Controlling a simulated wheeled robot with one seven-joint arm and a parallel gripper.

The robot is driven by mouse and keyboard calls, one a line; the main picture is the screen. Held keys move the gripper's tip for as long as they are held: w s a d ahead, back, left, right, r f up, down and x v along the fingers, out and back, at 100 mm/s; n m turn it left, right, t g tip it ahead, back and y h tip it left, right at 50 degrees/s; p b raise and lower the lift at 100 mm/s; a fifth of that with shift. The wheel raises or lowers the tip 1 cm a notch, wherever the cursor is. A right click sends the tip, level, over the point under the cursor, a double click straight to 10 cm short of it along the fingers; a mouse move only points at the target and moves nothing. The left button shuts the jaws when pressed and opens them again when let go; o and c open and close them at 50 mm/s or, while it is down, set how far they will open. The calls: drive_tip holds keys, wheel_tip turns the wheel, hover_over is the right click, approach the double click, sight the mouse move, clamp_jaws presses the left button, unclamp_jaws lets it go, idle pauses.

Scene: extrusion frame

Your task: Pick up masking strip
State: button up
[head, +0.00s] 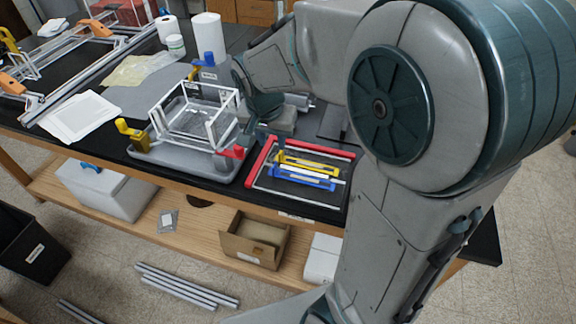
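I cannot tell for certain which item is the masking strip. Long thin pieces lie on the black bench at centre: a yellow slotted bar (308,165), a blue slotted bar (302,179), and pale thin strips, one (285,203) along the front. Red bars (312,148) edge this group at the back and left.
A white open frame (195,118) stands on a grey fixture plate (180,158) with yellow, blue and red clamps, left of the strips. White sheets (78,116), paper rolls (207,38) and a larger frame (95,45) occupy the bench's left. A cardboard box (254,240) sits on the lower shelf.

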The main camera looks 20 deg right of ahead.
drive_tip(key=w, duration=0.2)
hover_over(274, 165)
drive_tip(key=s, duration=0.1)
drive_tip(key=shift+m, duration=0.3)
drive_tip(key=f, duration=0.9)
drive_tip(key=shift+a+p, duration=0.3)
drive_tip(key=shift+p, duration=0.05)
drive_tip(key=shift+p+x, duration=0.7)
drive_tip(key=shift+x, duration=1.9)
drive_tip(key=shift+s, duration=0.1)
clamp_jaws()
